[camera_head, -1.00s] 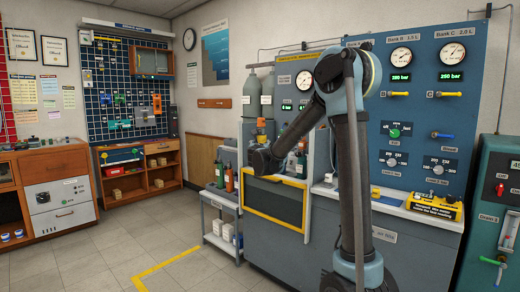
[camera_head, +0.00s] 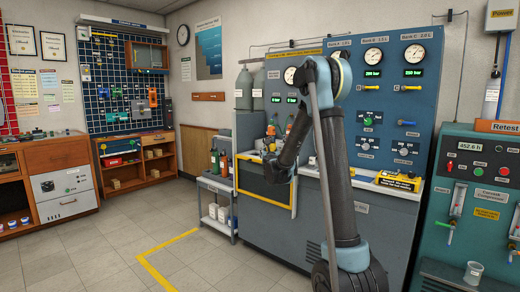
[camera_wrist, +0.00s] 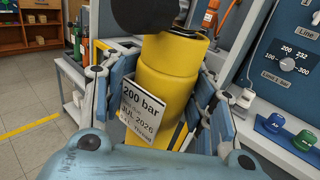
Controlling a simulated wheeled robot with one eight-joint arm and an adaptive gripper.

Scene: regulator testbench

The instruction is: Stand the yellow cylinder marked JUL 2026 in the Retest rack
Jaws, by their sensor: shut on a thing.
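The yellow cylinder (camera_wrist: 165,85) with a black top fills the middle of the wrist view. Its white tag (camera_wrist: 145,112) reads 200 bar and JUL 2026. My gripper (camera_wrist: 155,105) is shut on the cylinder, with finger pads on both sides of it. In the head view my arm (camera_head: 335,170) stands in front of the blue panel, and the held cylinder is hidden or too small to make out. An orange Retest sign (camera_head: 497,127) shows at the right edge of the head view. The rack itself cannot be made out.
The green compressor unit (camera_head: 480,190) stands at the right, with a clear cup (camera_head: 473,272) at its front. The blue bench (camera_head: 385,230) with gauges is behind my arm. A small shelf cart (camera_head: 215,210) stands left of it. The floor (camera_head: 110,255) at left is clear.

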